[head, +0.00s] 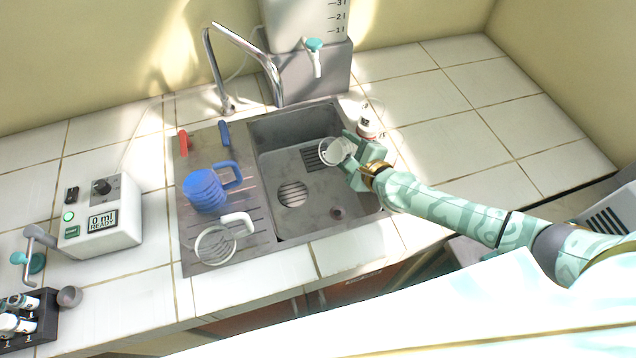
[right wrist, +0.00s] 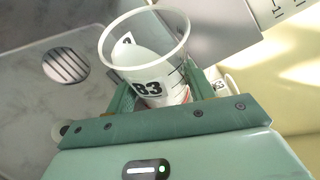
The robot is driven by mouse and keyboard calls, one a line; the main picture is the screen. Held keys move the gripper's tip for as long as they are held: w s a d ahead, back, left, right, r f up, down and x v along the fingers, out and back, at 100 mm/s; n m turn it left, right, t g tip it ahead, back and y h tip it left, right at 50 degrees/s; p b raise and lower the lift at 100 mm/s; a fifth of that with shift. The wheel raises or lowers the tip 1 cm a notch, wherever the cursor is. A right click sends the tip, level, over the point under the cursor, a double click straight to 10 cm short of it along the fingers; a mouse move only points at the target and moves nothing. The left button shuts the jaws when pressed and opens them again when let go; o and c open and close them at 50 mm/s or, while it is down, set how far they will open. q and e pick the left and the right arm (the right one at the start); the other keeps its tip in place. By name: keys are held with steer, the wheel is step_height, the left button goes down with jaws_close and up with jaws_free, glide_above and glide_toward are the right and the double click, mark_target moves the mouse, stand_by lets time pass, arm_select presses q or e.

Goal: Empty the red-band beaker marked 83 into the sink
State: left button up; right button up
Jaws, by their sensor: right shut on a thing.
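The clear beaker marked 83 (right wrist: 148,86) is between the green fingers of my right gripper (right wrist: 160,95) in the right wrist view. A reddish band shows faintly low on it, and its inside looks pale; I cannot tell how much liquid it holds. In the head view the beaker (head: 334,151) is over the right part of the grey sink (head: 268,205), its mouth seeming to lean left. My right gripper (head: 355,158) is shut on it, reaching in from the right. My left gripper is not in view.
A chrome faucet (head: 246,42) and a tank with a teal tap (head: 316,58) stand behind the sink. A small red-marked container (head: 367,122) stands close behind my right gripper. A blue jug (head: 205,190) and a clear white-handled jug (head: 215,245) sit on the drainboard.

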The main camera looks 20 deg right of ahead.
steer(key=shift+f, duration=0.2)
steer(key=shift+f+b, duration=0.25)
steer(key=shift+b, duration=0.35)
steer(key=shift+f+n+b, duration=0.2)
steer(key=shift+n+b, duration=0.15)
steer(key=shift+n, duration=0.05)
steer(key=shift+f+t+b, duration=0.4)
steer(key=shift+f+b, duration=0.05)
steer(key=shift+b, duration=0.2)
steer(key=shift+r+n+t+h, duration=0.35)
steer(key=shift+r+n, duration=0.25)
steer(key=shift+n, duration=0.3)
steer(key=shift+s+a+r+n+t+h+p, duration=0.25)
steer(key=shift+s+a+r+n+t+p, duration=0.15)
steer(key=shift+a+r+n, duration=0.15)
stand_by(0.6)
steer(key=shift+s+a+r+n+t, duration=0.15)
steer(key=shift+r+n+t, duration=0.1)
steer(key=shift+n, duration=0.25)
steer(key=shift+a+r+n+t, duration=0.1)
steer(key=shift+r+n, duration=0.15)
steer(key=shift+n, duration=0.2)
stand_by(0.7)
